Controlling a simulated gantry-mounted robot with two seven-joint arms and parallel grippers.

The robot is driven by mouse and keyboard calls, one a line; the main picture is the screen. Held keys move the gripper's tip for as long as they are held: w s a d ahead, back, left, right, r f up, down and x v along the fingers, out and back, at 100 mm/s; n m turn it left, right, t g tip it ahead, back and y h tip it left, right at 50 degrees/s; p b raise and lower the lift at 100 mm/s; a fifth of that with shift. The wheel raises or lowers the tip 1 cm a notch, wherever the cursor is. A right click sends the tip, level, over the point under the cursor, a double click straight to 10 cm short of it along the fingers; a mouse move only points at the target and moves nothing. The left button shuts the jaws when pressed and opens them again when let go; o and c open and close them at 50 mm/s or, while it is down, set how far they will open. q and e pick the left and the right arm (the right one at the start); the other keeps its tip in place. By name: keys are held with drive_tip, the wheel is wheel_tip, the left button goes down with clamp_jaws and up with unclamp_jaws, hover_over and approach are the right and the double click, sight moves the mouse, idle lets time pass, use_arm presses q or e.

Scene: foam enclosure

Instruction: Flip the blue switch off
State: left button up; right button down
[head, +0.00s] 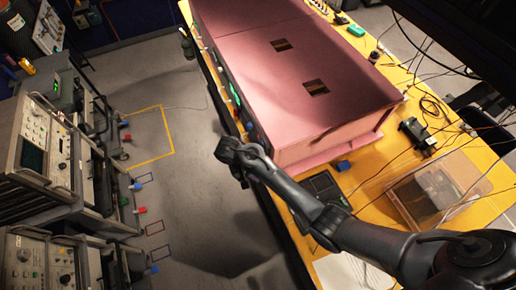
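My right arm comes in from the lower right, over the yellow table. Its dark gripper (236,160) hangs over or near the table's left edge, beside the pink enclosure's near left corner; its finger opening is not clear. My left gripper is not in view. I cannot pick out a blue switch for certain. Small blue pieces show at the table by the enclosure (342,165) and along the equipment racks (137,186). The pink foam enclosure (340,70) has a narrow side face with small coloured parts, one of them green (235,95), seen at a steep angle.
Grey instrument racks (40,140) stand at the left. Small red and blue pieces jut from their right side. The grey floor (190,190) between racks and table is open. A clear bin (425,195), a small black device (418,135) and loose cables crowd the table's right side.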

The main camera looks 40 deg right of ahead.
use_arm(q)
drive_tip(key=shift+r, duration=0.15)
use_arm(e)
drive_tip(key=w+r+t, duration=0.2)
drive_tip(key=w+r, duration=0.8)
drive_tip(key=r, duration=0.2)
drive_tip(key=shift+w+a+r+t, duration=0.25)
drive_tip(key=shift+a+t, duration=0.05)
drive_tip(key=shift+a, duration=0.1)
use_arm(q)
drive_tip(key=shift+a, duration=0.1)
